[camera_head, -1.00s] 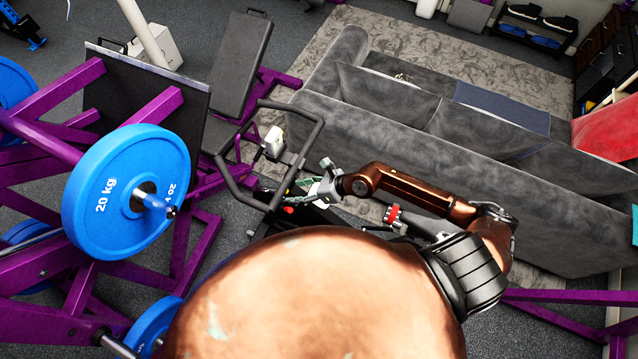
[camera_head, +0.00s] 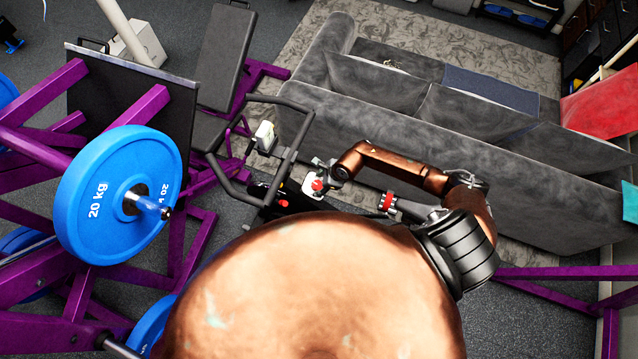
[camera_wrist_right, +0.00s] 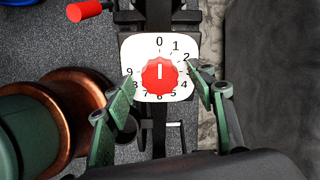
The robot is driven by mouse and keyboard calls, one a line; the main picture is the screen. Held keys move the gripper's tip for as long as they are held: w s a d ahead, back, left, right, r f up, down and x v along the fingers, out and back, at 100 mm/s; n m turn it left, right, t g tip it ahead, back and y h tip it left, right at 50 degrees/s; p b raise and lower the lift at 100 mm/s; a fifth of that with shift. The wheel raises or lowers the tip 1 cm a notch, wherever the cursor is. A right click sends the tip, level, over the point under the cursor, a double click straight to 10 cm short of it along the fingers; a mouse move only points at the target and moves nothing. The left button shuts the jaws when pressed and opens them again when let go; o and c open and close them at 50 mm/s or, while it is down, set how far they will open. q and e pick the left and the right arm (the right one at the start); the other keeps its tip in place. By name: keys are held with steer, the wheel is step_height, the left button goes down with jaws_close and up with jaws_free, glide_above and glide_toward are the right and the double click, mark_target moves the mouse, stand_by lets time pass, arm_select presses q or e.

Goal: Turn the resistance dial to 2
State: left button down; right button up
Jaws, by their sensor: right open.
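The resistance dial is a red scalloped knob (camera_wrist_right: 160,77) on a white rounded plate (camera_wrist_right: 133,52) with black digits, seen in the right wrist view. The knob's white mark points up towards the 0; the 2 is at the upper right. In the head view the red knob (camera_head: 317,185) and its plate (camera_head: 308,192) show on the exercise machine. My right gripper (camera_wrist_right: 164,90) is open, with one green finger on each side of the knob and gaps between. In the head view my right gripper (camera_head: 326,174) is right beside the dial. My left gripper is out of view.
The machine's dark looped handlebar (camera_head: 288,150) is left of the dial. A red-tipped part (camera_wrist_right: 85,11) is at the upper left in the wrist view. A grey sofa (camera_head: 450,165) is behind my right arm. A blue weight plate (camera_head: 95,205) on a purple rack is at left.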

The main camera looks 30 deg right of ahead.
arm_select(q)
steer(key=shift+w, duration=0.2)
arm_select(e)
steer(key=c, duration=1.2)
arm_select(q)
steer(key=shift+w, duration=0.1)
arm_select(e)
steer(key=shift+o, duration=0.2)
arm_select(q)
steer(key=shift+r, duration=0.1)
arm_select(e)
steer(key=shift+m, duration=0.3)
steer(key=m+p, duration=0.2)
steer(key=m, duration=0.3)
steer(key=m+p, duration=0.2)
steer(key=m, duration=0.2)
steer(key=shift+r+y, duration=0.1)
steer(key=shift+y, duration=0.3)
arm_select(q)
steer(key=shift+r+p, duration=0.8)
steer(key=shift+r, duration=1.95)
arm_select(e)
steer(key=shift+d+m, duration=0.1)
steer(key=shift+m, duration=0.8)
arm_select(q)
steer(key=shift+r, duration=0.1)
arm_select(e)
steer(key=shift+m, duration=0.3)
